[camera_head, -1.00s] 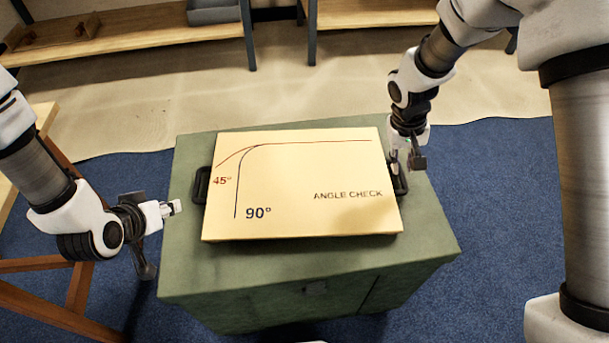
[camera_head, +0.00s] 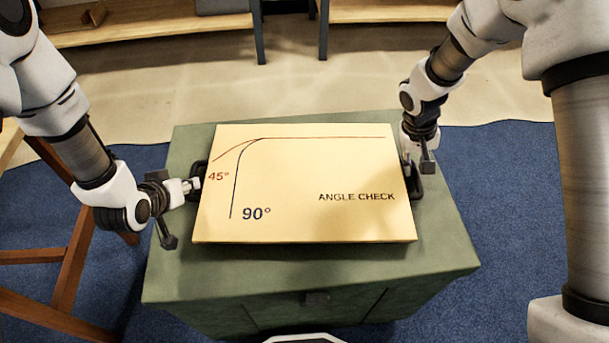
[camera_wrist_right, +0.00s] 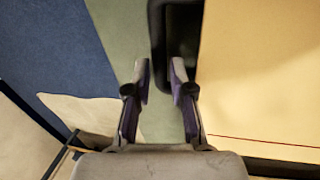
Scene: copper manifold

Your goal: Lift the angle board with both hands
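The angle board (camera_head: 300,190) is a pale yellow panel with curved lines, "45°", "90°" and "ANGLE CHECK" on it. It lies flat on top of the green cabinet (camera_head: 260,262). A dark handle shows at each side: the left handle (camera_head: 199,170) and the right handle (camera_head: 417,184). My left gripper (camera_head: 194,185) is at the left handle; its finger opening and contact are unclear. My right gripper (camera_wrist_right: 160,72) is at the right handle (camera_wrist_right: 157,30). Its fingers stand apart, one each side of the handle's outer bar.
A wooden shelf (camera_head: 150,25) and another shelf (camera_head: 390,10) stand along the back. A brown wooden frame (camera_head: 75,240) stands left of the cabinet on the blue carpet (camera_head: 500,190). The cabinet top is clear in front of the board.

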